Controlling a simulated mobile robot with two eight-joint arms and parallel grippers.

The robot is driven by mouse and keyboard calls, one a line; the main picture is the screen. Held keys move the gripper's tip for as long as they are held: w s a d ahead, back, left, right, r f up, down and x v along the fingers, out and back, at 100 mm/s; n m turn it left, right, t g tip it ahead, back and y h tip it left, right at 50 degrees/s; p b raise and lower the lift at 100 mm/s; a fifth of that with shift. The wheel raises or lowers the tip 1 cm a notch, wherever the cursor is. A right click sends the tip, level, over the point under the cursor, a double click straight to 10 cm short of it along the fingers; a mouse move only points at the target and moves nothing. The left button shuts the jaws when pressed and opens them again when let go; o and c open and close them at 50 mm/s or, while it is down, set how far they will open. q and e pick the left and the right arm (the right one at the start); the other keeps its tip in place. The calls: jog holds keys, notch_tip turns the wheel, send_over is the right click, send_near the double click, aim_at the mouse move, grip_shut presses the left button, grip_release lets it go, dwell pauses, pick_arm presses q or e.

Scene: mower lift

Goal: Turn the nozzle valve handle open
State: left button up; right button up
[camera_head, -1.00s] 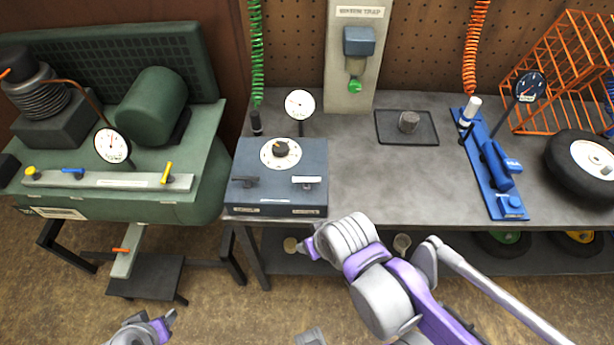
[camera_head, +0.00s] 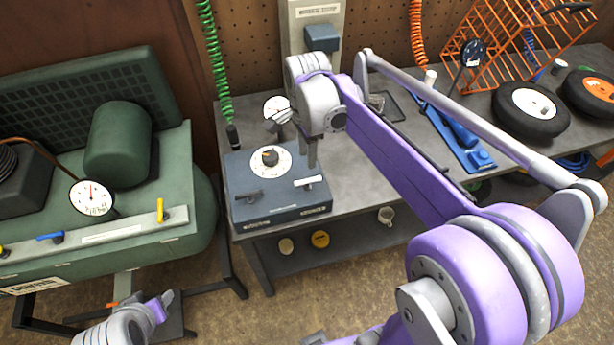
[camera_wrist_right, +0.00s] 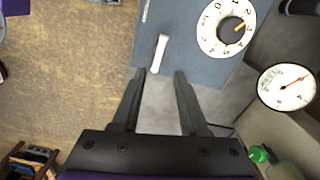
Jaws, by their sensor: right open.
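A blue-grey control box (camera_head: 285,207) stands on the bench's left end. It has a white dial with a black knob (camera_head: 270,157), a white lever handle (camera_head: 309,181) and a black lever handle (camera_head: 248,196). I cannot read which lever is the nozzle valve. My right gripper (camera_head: 312,162) points down above the box's right side, near the white lever. In the right wrist view its open, empty fingers (camera_wrist_right: 160,74) have the white lever (camera_wrist_right: 160,52) just beyond their tips, roughly in line with the gap. My left gripper (camera_head: 165,301) is low at the left, away from the box.
A round gauge (camera_head: 276,107) stands behind the box and also shows in the right wrist view (camera_wrist_right: 287,86). A green compressor (camera_head: 118,144) is at the left, and a blue tool (camera_head: 455,130) and tires (camera_head: 531,110) are at the right. My right arm covers part of the bench.

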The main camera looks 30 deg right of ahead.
aim_at(308, 180)
notch_tip(308, 180, down, 11)
jog(key=shift+s+d+r+b, duration=0.1)
jog(key=shift+r+b, duration=0.1)
jog(key=shift+b, duration=0.1)
